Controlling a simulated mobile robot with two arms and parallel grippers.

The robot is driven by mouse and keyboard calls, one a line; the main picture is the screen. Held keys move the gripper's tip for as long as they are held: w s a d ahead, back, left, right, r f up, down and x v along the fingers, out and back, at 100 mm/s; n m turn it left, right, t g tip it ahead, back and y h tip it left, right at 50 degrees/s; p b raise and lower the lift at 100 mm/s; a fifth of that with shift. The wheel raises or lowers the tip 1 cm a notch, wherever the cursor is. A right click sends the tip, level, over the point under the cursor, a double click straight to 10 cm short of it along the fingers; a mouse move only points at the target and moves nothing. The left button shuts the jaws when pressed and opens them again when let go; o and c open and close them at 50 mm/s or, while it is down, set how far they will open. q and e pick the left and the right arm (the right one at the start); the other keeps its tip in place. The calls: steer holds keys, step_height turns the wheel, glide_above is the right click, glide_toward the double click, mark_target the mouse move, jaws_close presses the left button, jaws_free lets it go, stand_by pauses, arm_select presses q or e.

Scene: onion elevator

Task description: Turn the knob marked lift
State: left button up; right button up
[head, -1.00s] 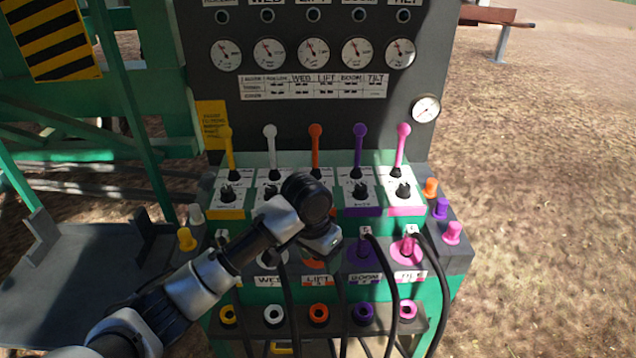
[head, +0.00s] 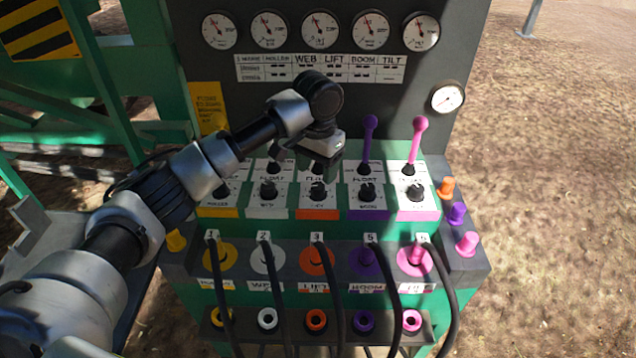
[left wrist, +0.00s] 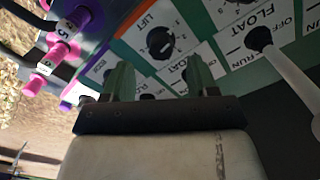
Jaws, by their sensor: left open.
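The lift knob (head: 318,192) is a small black knob on a white plate with an orange front strip, in the middle of the knob row. In the left wrist view the knob marked LIFT (left wrist: 160,43) shows just beyond my fingers. My left gripper (head: 320,168) is just above and behind the lift knob in the head view, and it hides the orange lever. In the left wrist view my left gripper (left wrist: 160,82) has its two green fingers apart with nothing between them. I cannot tell that they touch the knob. My right gripper is not in view.
A purple lever (head: 369,140) and a pink lever (head: 418,140) stand right of my gripper. A white lever (left wrist: 290,80) is close by in the left wrist view. Black hoses run from coloured sockets below (head: 317,260). Gauges (head: 320,29) line the panel above.

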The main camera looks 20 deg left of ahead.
mark_target(318, 185)
arm_select(q)
steer(key=f, duration=0.4)
steer(key=shift+w+f, duration=0.25)
steer(key=shift+f, duration=0.65)
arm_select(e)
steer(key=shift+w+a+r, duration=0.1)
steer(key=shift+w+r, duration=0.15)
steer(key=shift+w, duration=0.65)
